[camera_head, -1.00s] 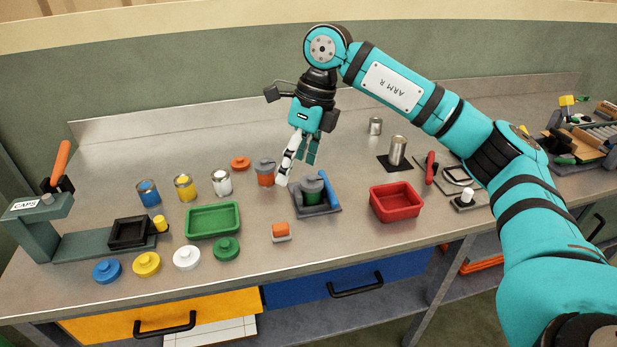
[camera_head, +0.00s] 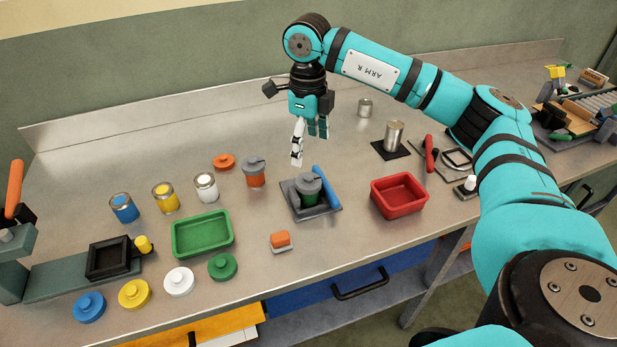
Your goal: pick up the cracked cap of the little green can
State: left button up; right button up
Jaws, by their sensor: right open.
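The little green can (camera_head: 309,197) stands upright in a grey holder (camera_head: 326,211) with a blue bar along its right side. Its grey cap (camera_head: 309,182) sits on top; a dark notch shows on it, but the crack is too small to make out clearly. My right gripper (camera_head: 310,147) is open and empty, pointing down above and slightly behind the cap, apart from it. My left gripper is not in view.
An orange can with a grey cap (camera_head: 254,172) stands just left of the holder. A green tray (camera_head: 203,234) and a red tray (camera_head: 399,197) flank it. An orange-topped block (camera_head: 281,241) lies in front. Several loose coloured caps lie along the front left.

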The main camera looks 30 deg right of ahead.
aim_at(308, 177)
notch_tip(308, 177, down, 3)
jog(key=shift+w+r, duration=0.1)
jog(key=shift+r, duration=0.05)
jog(key=shift+f+p, duration=0.65)
jog(key=shift+f, duration=0.2)
notch_tip(308, 177, down, 4)
jog(key=shift+d+r+p, duration=0.1)
jog(key=shift+r+p, duration=0.1)
jog(key=shift+p, duration=0.5)
jog(key=shift+f, duration=0.4)
jog(key=c, duration=0.7)
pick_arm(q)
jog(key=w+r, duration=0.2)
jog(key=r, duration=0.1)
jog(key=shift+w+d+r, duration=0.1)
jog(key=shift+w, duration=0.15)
pick_arm(e)
jog(key=shift+c, duration=0.9)
